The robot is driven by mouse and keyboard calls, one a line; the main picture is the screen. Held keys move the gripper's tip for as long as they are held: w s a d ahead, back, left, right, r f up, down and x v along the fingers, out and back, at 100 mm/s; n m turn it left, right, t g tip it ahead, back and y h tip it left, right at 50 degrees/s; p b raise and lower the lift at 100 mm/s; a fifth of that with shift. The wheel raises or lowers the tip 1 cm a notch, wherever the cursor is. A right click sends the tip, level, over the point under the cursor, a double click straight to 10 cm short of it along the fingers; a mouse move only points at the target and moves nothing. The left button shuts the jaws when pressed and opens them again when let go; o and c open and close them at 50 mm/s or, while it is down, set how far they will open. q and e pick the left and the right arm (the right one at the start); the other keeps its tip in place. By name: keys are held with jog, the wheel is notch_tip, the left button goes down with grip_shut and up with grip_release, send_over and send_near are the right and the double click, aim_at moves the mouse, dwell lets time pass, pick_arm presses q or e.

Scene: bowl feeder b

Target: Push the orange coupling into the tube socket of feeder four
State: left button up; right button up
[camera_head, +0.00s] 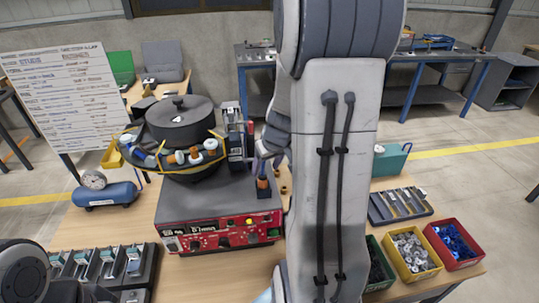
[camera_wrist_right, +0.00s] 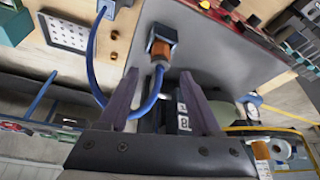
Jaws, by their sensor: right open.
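The orange coupling (camera_wrist_right: 160,49) sits at a dark square socket block (camera_wrist_right: 163,31) on the grey feeder top, with a blue tube (camera_wrist_right: 157,82) running from it. How deep it sits I cannot tell. In the head view the coupling (camera_head: 262,184) stands at the right front of the red-fronted feeder (camera_head: 222,237). My right gripper (camera_wrist_right: 158,75) is open, its fingers on either side of the blue tube, tips just short of the coupling. In the head view this gripper (camera_head: 270,148) is partly hidden by my right arm. My left gripper is out of view.
A black bowl (camera_head: 181,122) with a yellow-edged track stands on the feeder. A blue air tank (camera_head: 108,195) is at left. Bins of parts, including a yellow one (camera_head: 411,257) and a red one (camera_head: 455,243), stand at right. My right arm hides the table's middle.

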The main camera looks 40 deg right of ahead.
jog(key=d+v, duration=0.1)
jog(key=v, duration=0.4)
jog(key=s+a+n+g+y, duration=0.25)
jog(key=a+n, duration=0.25)
jog(key=a, duration=1.8)
jog(key=s+a+n+g, duration=0.2)
jog(key=s+a+n, duration=0.3)
jog(key=s+a, duration=0.6)
jog(key=s, duration=0.3)
jog(key=shift+s+f, duration=0.2)
jog(key=shift+f, duration=0.15)
notch_tip(320, 180, down, 3)
jog(key=b, duration=0.3)
